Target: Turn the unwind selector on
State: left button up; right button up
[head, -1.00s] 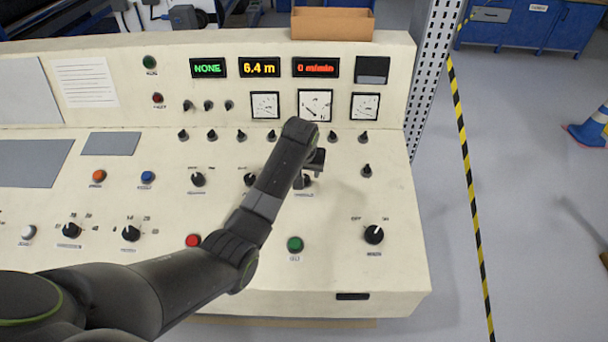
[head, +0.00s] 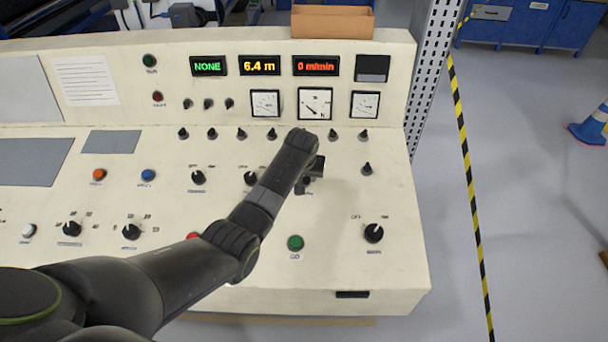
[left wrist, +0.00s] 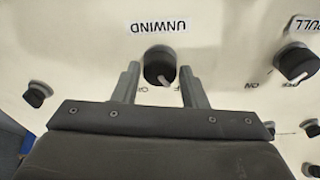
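The unwind selector (left wrist: 159,66) is a round black knob with a white pointer line, under a label reading UNWIND in the left wrist view. My left gripper (left wrist: 159,72) is open, one finger on each side of the knob, with a narrow gap showing on both sides. In the head view my left gripper (head: 309,178) is over the right-middle of the cream console and hides most of this knob. My right gripper is in no view.
Another black selector (left wrist: 297,64), with ON and OFF lettering, is at the right in the left wrist view. In the head view a green button (head: 295,243) and a selector (head: 373,233) sit nearer the front. Small knobs (head: 333,134) and gauges (head: 315,103) are behind the gripper.

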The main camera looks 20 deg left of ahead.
pick_arm(q)
jog(key=c, duration=0.6)
jog(key=shift+o, duration=0.2)
jog(key=shift+r+m+p, duration=0.15)
jog(key=shift+m+p, duration=0.75)
jog(key=shift+m, duration=0.1)
jog(key=m+p, duration=0.1)
jog(key=m, duration=0.1)
jog(key=shift+m+h, duration=0.4)
jog(key=m+p, duration=0.1)
jog(key=m, duration=0.2)
jog(key=shift+a+h, duration=0.1)
jog(key=shift+h, duration=0.2)
jog(key=shift+m+g, duration=0.3)
jog(key=shift+m, duration=1.8)
